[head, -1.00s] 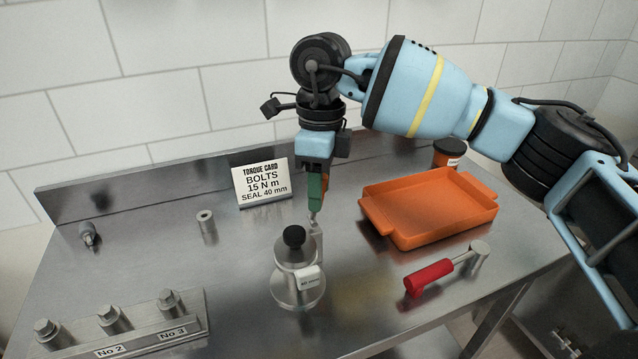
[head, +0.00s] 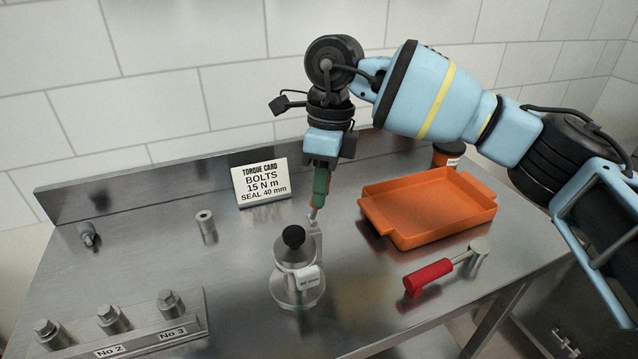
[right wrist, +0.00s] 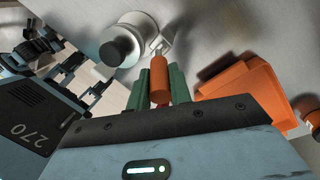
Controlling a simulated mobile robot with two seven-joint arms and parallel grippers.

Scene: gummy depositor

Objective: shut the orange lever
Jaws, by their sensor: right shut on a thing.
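In the head view the fingers partly hide the grip. The lever leans, its top to the right. My left gripper is not seen.
A torque card (head: 262,184) stands to the left behind. A bolt block (head: 185,341) lies front left; a small metal cylinder (head: 206,224) stands behind it.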

